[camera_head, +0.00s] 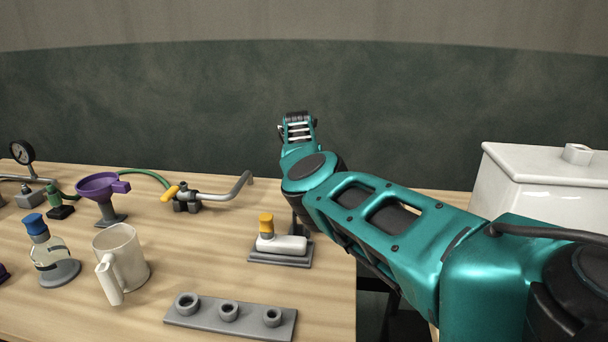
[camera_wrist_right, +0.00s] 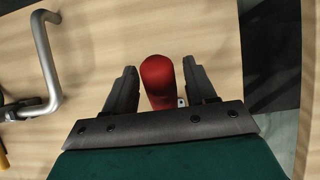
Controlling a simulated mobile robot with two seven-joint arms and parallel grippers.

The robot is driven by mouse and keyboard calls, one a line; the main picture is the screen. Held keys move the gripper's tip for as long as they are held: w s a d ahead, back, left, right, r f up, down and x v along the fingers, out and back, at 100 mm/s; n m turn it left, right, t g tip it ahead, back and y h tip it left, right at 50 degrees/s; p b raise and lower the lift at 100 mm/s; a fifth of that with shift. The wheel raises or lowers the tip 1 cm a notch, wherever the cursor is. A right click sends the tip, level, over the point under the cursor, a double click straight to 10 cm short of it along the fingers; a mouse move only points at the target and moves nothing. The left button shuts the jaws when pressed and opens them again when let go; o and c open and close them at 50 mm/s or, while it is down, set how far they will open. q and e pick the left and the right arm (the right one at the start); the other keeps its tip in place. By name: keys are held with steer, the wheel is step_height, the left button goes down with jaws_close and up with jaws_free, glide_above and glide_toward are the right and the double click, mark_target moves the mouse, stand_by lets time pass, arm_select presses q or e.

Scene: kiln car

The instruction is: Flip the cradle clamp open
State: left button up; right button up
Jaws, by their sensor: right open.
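In the right wrist view a red rounded handle (camera_wrist_right: 158,82) stands between the two dark fingers of my right gripper (camera_wrist_right: 160,70). The fingers are open, with a gap on each side of the handle. A small pale metal part shows beside its lower right. I cannot tell from its visible end whether the handle belongs to the cradle clamp. In the head view my right arm hides the handle and most of the gripper. My left gripper is not in view.
A grey base (camera_head: 281,261) with a white body and yellow knob sits near the table's right edge. A bent metal pipe (camera_head: 239,187) lies left of my arm; it also shows in the wrist view (camera_wrist_right: 48,65). A mug (camera_head: 122,255) and grey ring rack (camera_head: 230,318) stand nearer.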

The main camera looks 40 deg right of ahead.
steer(key=shift+s+a+r, duration=0.1)
steer(key=shift+a+r, duration=0.05)
steer(key=shift+r, duration=0.35)
steer(key=v, duration=1.2)
steer(key=shift+p, duration=0.45)
steer(key=shift+s+f, duration=0.1)
steer(key=shift+f, duration=0.05)
